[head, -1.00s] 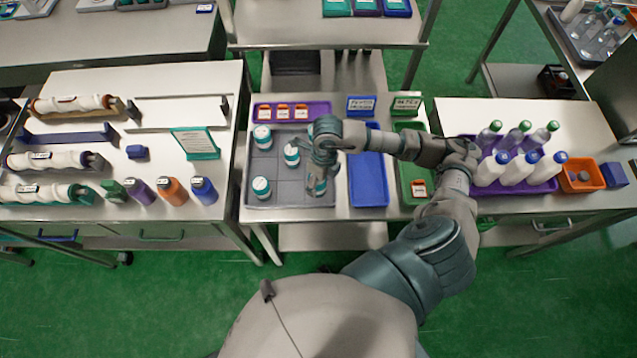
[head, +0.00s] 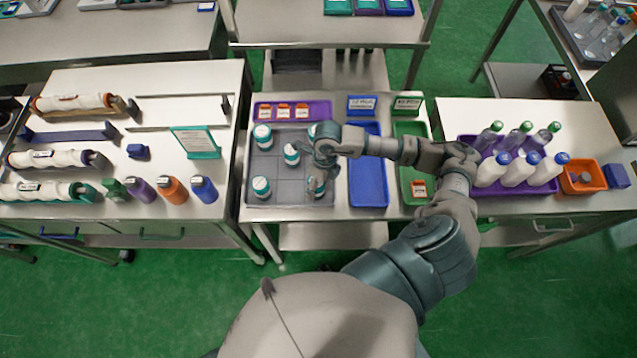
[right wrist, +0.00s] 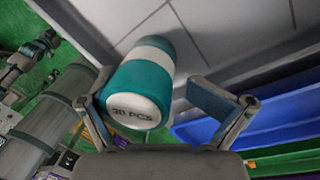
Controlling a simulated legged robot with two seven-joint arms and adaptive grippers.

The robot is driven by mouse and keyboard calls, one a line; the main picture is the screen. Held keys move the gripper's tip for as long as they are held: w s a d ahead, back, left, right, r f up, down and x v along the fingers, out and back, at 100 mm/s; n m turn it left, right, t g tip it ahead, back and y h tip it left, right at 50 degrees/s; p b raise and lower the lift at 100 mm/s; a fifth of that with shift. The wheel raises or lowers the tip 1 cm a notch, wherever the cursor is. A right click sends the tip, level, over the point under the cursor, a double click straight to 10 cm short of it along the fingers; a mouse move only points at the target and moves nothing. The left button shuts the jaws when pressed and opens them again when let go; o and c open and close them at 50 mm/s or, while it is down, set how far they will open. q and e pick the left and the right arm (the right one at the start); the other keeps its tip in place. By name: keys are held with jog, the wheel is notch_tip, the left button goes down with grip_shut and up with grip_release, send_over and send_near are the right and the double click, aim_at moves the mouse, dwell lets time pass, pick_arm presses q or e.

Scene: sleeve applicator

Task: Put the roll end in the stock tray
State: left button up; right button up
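My right gripper (head: 318,178) is over the right side of a grey divided tray (head: 287,203). In the right wrist view, its two fingers (right wrist: 168,108) are apart on either side of a teal and white jar (right wrist: 153,82) marked "30 PCS". A gap shows between the jar and the right finger; contact on the left is unclear. I cannot single out the roll end. White rolls (head: 72,103) lie on holders on the left table. No tray is readable as the stock tray; an empty blue tray (head: 367,180) is right of the gripper. My left gripper is not in view.
Other jars (head: 262,187) stand in the grey tray. A purple tray (head: 310,104) with orange-labelled packs is behind it. A green tray (head: 411,176) lies under my right forearm. Bottles (head: 520,170) and an orange bin (head: 584,178) stand on the right table.

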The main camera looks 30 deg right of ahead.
jog(key=shift+d, duration=0.2)
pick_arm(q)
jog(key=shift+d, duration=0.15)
pick_arm(e)
jog(key=shift+a, duration=0.35)
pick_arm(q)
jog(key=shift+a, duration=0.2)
pick_arm(e)
jog(key=shift+r, duration=0.1)
jog(key=shift+r, duration=0.15)
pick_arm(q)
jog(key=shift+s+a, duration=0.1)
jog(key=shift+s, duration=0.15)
pick_arm(e)
notch_tip(320, 180, up, 12)
jog(key=d, duration=0.2)
jog(key=shift+w, duration=0.4)
jog(key=shift+f, duration=0.2)
